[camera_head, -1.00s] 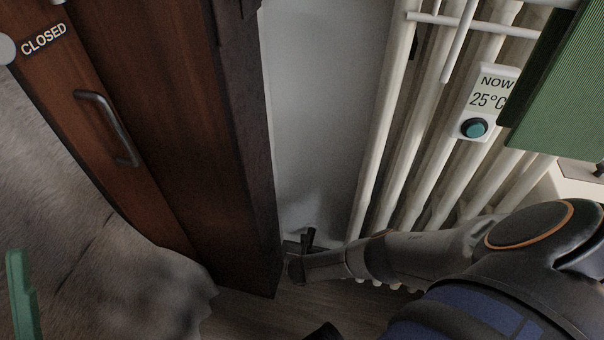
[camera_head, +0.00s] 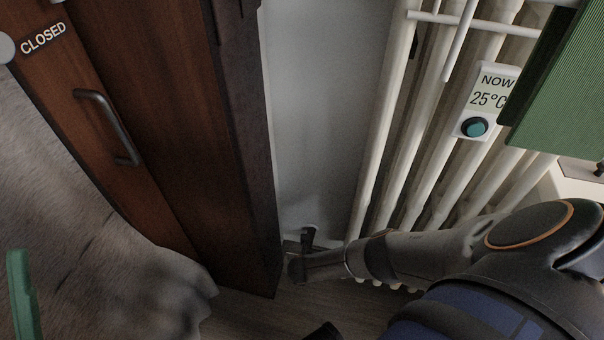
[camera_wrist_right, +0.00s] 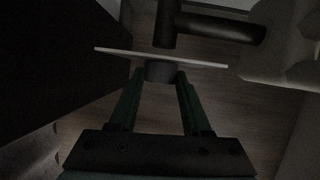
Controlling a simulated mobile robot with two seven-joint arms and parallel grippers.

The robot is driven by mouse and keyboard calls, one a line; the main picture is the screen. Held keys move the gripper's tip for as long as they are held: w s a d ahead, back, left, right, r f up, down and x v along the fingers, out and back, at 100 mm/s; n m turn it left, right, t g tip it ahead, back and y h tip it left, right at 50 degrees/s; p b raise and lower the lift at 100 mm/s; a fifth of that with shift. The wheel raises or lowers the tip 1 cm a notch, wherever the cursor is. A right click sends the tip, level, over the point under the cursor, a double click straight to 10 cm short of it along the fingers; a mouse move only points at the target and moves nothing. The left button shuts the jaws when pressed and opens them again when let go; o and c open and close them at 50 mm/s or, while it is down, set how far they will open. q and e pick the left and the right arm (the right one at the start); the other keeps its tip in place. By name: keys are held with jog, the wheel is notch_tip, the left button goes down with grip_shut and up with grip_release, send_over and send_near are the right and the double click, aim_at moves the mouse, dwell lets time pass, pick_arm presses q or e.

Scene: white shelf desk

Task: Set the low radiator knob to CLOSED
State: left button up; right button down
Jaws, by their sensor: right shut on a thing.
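In the right wrist view, a dark round knob (camera_wrist_right: 160,71) sits in front of a thin pale plate (camera_wrist_right: 205,61), seen nearly edge-on. My right gripper (camera_wrist_right: 162,76) has its two green fingers shut on the knob, one at each side. Behind the plate is a dark pipe fitting (camera_wrist_right: 215,27). In the head view my right arm reaches down to the foot of the white radiator (camera_head: 375,150); the knob and right fingertips cannot be made out there. A green finger (camera_head: 22,295), seemingly of my left gripper, shows at the lower left; its opening cannot be told.
A brown wooden cabinet (camera_head: 170,130) with a metal handle (camera_head: 108,128) stands left of the radiator. A CLOSED label (camera_head: 44,38) is at the upper left. A 25°C display (camera_head: 487,101) hangs on the radiator. A green panel (camera_head: 560,90) is at the right. Grey wall lies between cabinet and radiator.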

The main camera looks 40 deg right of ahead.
jog(key=b, duration=0.1)
jog(key=g+h+b, duration=0.2)
jog(key=b, duration=0.1)
jog(key=shift+w+a+f+n, duration=0.15)
jog(key=shift+w+f+n, duration=0.15)
jog(key=shift+r+g+h, duration=0.25)
jog(key=shift+g+h, duration=0.05)
jog(key=shift+g, duration=0.2)
jog(key=shift+c, duration=1.8)
grip_release()
